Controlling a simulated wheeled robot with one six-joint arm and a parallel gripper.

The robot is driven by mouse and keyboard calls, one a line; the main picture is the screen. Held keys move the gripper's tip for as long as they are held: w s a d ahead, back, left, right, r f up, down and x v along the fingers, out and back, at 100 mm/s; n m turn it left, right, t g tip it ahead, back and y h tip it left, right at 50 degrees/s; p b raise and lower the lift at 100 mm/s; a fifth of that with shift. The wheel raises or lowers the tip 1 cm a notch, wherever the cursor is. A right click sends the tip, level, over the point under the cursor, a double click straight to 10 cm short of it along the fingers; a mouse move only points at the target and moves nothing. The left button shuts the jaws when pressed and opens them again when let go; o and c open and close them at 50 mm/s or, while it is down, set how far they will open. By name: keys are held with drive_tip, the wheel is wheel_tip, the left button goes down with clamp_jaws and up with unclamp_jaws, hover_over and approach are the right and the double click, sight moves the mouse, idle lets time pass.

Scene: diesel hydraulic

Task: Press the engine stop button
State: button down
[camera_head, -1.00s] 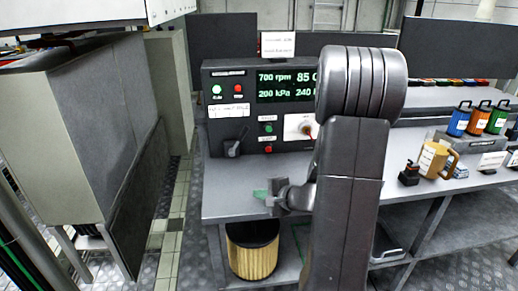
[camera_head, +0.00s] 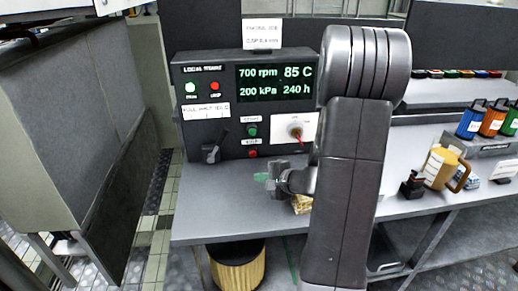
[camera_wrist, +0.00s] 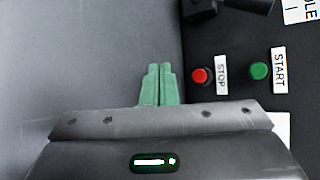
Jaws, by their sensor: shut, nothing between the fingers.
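The engine stop button is a small red button (camera_head: 253,154) low on the front of the dark control panel (camera_head: 222,137). In the wrist view the red stop button (camera_wrist: 202,75) sits beside a label reading STOP (camera_wrist: 221,76). A green button (camera_head: 252,131) is above it, labelled START in the wrist view. My gripper (camera_head: 264,178) is in front of the panel, a little below the red button. In the wrist view its green fingers (camera_wrist: 160,84) are together and empty, left of the red button and apart from it.
The panel has a lever (camera_head: 211,152), a rotary switch (camera_head: 295,131) and a display (camera_head: 274,83). It stands on a grey bench (camera_head: 205,222). A yellow mug (camera_head: 438,168) and coloured canisters (camera_head: 470,120) stand at right. A yellow filter (camera_head: 238,267) is under the bench.

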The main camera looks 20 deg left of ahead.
sight(253, 154)
drive_tip(key=shift+s+r, duration=0.1)
drive_tip(key=shift+s, duration=0.2)
drive_tip(key=shift+w+a+p, duration=0.25)
drive_tip(key=shift+w+p, duration=0.15)
drive_tip(key=shift+w, duration=0.1)
drive_tip(key=w+a+p, duration=0.1)
drive_tip(key=w, duration=0.1)
drive_tip(key=w+a+p, duration=0.2)
drive_tip(key=w, duration=0.1)
drive_tip(key=shift+w+a, duration=0.2)
drive_tip(key=shift+w, duration=0.1)
drive_tip(key=shift+w+a, duration=0.35)
drive_tip(key=shift+w, duration=0.2)
drive_tip(key=shift+w, duration=0.1)
idle(1.0)
drive_tip(key=shift+w+a+b, duration=0.2)
drive_tip(key=shift+w+b, duration=0.05)
drive_tip(key=shift+b, duration=0.05)
drive_tip(key=shift+w+a, duration=0.3)
drive_tip(key=shift+w, duration=0.15)
idle(0.8)
drive_tip(key=shift+s+d+b, duration=0.55)
drive_tip(key=shift+s+b, duration=0.25)
drive_tip(key=shift+b, duration=0.05)
